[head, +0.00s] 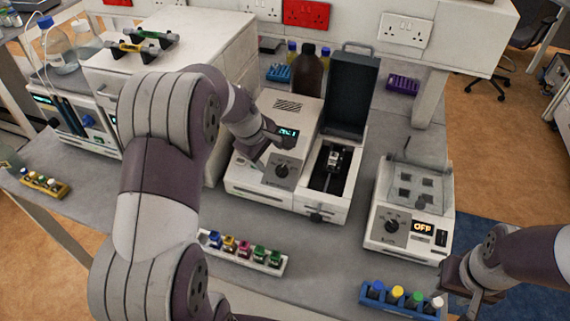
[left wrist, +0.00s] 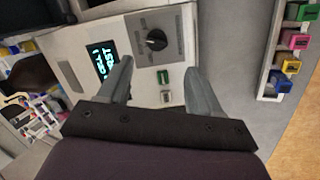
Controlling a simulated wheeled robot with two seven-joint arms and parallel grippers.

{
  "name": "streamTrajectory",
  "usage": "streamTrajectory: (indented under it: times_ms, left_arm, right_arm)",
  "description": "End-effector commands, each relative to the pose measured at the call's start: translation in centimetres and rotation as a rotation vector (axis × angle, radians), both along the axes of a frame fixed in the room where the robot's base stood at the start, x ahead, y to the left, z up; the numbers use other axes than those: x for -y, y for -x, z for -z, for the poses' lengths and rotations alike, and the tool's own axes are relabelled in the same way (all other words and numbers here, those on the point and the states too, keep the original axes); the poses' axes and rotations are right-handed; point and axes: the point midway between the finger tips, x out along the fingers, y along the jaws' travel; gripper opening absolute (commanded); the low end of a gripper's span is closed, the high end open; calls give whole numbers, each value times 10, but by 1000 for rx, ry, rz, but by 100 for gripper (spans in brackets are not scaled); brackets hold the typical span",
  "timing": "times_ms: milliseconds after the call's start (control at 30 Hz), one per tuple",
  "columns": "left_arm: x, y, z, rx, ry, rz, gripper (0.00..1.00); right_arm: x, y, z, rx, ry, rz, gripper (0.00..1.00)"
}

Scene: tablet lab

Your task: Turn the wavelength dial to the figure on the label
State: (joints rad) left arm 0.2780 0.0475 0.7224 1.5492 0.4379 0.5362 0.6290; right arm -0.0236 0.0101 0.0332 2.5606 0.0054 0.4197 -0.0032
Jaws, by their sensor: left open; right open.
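The spectrophotometer (head: 262,195) stands mid-bench with its lid (head: 352,92) raised over the sample compartment. Its black round dial (head: 283,168) is on the sloped front panel, with a lit display (head: 288,133) behind it. In the left wrist view the dial (left wrist: 156,39) sits beyond my fingertips, apart from them, beside the display (left wrist: 107,60). My left gripper (head: 270,143) is open and empty, above the panel; it also shows in the left wrist view (left wrist: 158,68). My right gripper (head: 475,290) is open at the lower right, near a blue rack. I cannot make out a label with a figure.
A second device (head: 405,228) reading OFF, with its own dial, stands at right. A white rack of coloured-capped vials (head: 240,256) lies in front of the spectrophotometer, and a blue rack (head: 400,303) at lower right. A brown bottle (head: 309,75) stands behind. A large white cabinet is at left.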

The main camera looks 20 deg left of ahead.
Motion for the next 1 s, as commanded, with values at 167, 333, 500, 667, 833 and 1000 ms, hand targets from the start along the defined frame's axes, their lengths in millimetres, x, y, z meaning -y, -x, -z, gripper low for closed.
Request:
streamTrajectory:
  times_ms: [167, 333, 500, 667, 833, 1000]
  left_arm:
    - [7, -16, 42, -4, 0, 3, 64]
    - [10, -29, 72, -2, -1, 3, 64]
    - [12, -33, 84, 0, -2, 2, 64]
    - [12, -34, 85, 1, -2, 3, 64]
    - [12, -34, 85, 1, -2, 3, 32]
    - [12, -34, 84, 1, -2, 3, 9]
  right_arm:
    - [0, 0, -9, 0, 0, 0, 43]
    - [0, 0, -13, 0, 0, 0, 43]
    - [0, 0, -13, 0, 0, 0, 43]
    - [0, 0, -13, 0, 0, 0, 43]
    - [0, 0, -13, 0, 0, 0, 43]
    - [0, 0, -13, 0, 0, 0, 43]
